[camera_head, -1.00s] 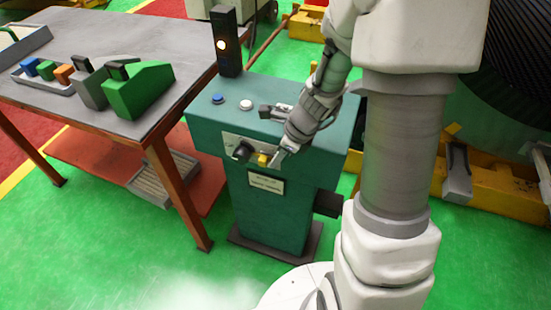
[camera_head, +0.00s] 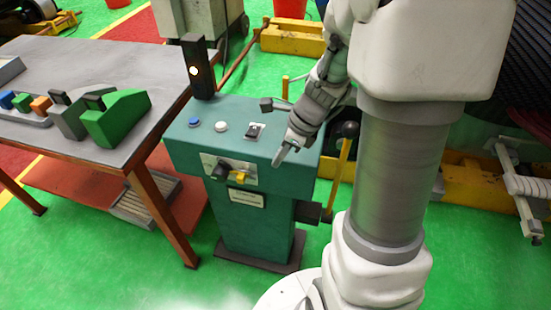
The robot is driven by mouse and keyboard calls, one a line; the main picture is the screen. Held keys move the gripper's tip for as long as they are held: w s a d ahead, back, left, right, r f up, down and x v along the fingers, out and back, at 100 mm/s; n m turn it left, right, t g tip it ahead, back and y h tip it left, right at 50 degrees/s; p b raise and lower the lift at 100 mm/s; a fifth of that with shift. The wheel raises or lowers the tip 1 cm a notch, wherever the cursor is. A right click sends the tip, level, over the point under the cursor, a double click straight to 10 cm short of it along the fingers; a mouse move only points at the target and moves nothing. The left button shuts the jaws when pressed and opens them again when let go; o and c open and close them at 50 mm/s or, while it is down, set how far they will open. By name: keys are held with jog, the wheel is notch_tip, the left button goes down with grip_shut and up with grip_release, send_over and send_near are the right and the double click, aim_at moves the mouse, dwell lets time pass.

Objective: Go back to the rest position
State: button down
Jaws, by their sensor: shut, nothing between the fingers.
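My gripper (camera_head: 281,157) points down at the right part of the green control pedestal (camera_head: 262,267). It is shut and holds nothing. It is apart from the yellow knob (camera_head: 240,172) on the front panel, above and to the right of it. The black knob (camera_head: 221,171) is to the left of the yellow one. A blue button (camera_head: 194,122), a white button (camera_head: 221,126) and a black switch (camera_head: 254,131) are on the pedestal's top.
A grey-topped table (camera_head: 60,60) at left carries green, grey, blue and orange blocks. A dark post with a lit lamp (camera_head: 195,71) rises at the pedestal's back left. A yellow lever with a black ball (camera_head: 348,130) stands right of the pedestal. Yellow beams lie at right.

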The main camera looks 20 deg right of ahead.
dwell(0.4)
jog(key=s+a+r+n+t+h+p, duration=0.1)
jog(key=s+a+r+n+p, duration=0.1)
jog(key=s+r+n+p, duration=0.2)
jog(key=s+a+r+n+t+h+p, duration=0.2)
jog(key=s+r+n+p, duration=0.3)
jog(key=r+n, duration=1.6)
jog(key=s+r, duration=0.1)
jog(key=s, duration=0.4)
jog(key=shift+a+r+h, duration=0.3)
jog(key=shift+a+r, duration=0.05)
jog(key=shift+a, duration=0.05)
jog(key=shift+d, duration=0.15)
